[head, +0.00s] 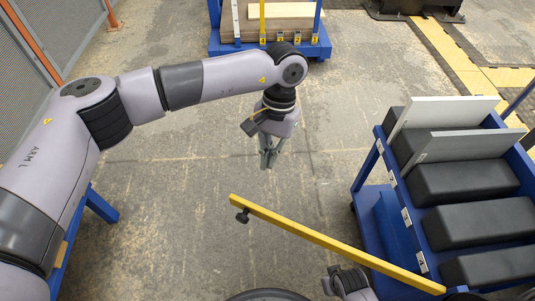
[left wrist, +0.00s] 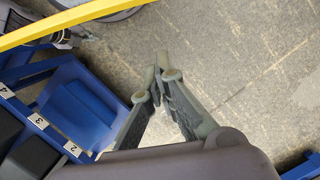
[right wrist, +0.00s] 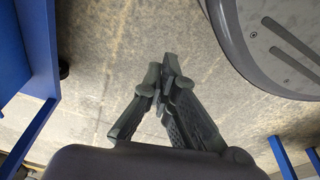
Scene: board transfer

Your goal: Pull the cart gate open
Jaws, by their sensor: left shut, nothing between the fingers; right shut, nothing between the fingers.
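The cart gate is a yellow bar (head: 330,244) with a dark knob (head: 242,216) near its free end. It slants out from the near corner of the blue cart (head: 384,205), its free end well away from the cart's front. In the left wrist view the bar (left wrist: 60,22) crosses the top left corner. My left gripper (head: 268,163) is shut and empty, pointing down over the floor, apart from the bar and beyond its free end; its fingertips (left wrist: 162,62) meet in the left wrist view. My right gripper (right wrist: 166,65) is shut and empty over bare floor.
The cart holds several black blocks (head: 465,182) and two upright boards (head: 450,112). Another blue cart (head: 320,48) with boards stands at the far back. A mesh fence (head: 45,35) lines the left. Floor between the carts is clear.

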